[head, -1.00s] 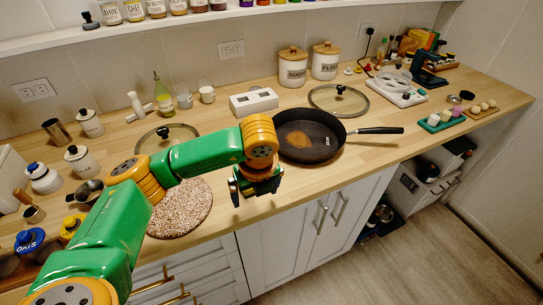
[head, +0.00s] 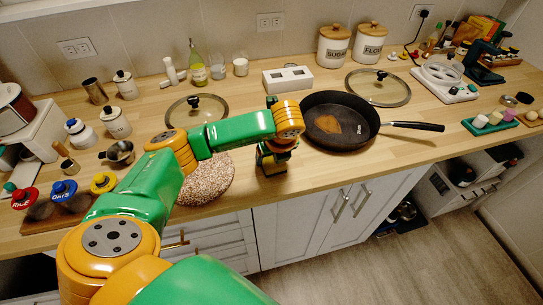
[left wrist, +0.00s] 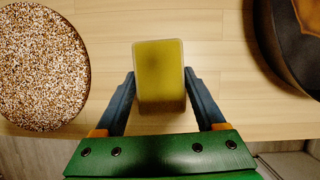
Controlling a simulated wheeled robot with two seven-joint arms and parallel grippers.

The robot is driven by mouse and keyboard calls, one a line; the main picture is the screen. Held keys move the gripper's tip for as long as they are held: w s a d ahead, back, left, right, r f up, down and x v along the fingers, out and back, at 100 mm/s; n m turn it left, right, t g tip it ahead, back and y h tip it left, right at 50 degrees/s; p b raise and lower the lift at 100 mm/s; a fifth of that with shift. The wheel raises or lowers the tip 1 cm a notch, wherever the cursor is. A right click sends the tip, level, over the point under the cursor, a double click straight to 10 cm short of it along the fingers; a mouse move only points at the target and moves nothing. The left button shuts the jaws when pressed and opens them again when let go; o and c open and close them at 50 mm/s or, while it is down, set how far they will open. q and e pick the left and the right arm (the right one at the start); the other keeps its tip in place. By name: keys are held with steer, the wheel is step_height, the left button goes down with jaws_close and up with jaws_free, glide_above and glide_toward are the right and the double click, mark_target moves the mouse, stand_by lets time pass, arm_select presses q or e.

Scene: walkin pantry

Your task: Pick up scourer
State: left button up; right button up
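The scourer (left wrist: 160,78) is a yellow-green block with a paler rim, seen in the left wrist view on the wooden counter. My left gripper (left wrist: 160,74) is open, with one blue finger on each side of the scourer. The gaps at the fingertips look narrow, and I see no clear grip on it. In the head view my left gripper (head: 274,168) is low at the counter's front, between the speckled round mat and the frying pan. There the gripper hides the scourer. My right gripper is not in view.
The speckled round mat (head: 208,180) lies left of the gripper. The frying pan (head: 340,122) stands close on the right, its handle pointing right. A glass lid (head: 198,110) and a white box (head: 288,79) are behind. The counter's front edge is near.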

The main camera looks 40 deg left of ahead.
mark_target(271, 159)
arm_select(q)
steer(key=c, duration=0.6)
steer(key=shift+r, duration=0.15)
steer(key=shift+w+r, duration=0.1)
steer(key=shift+r, duration=0.25)
steer(key=r, duration=0.1)
steer(key=r+b, duration=0.1)
steer(key=r, duration=0.1)
steer(key=shift+s, duration=0.4)
steer(key=shift+s+d+r+p, duration=0.3)
steer(key=shift+s+r, duration=1.2)
steer(key=shift+s, duration=0.7)
steer(key=shift+s+d+r+p, duration=0.25)
steer(key=shift+s+r, duration=1.25)
steer(key=shift+s, duration=0.7)
steer(key=shift+s+d+r+p, duration=0.3)
steer(key=shift+s+r, duration=1.2)
steer(key=shift+s, duration=0.7)
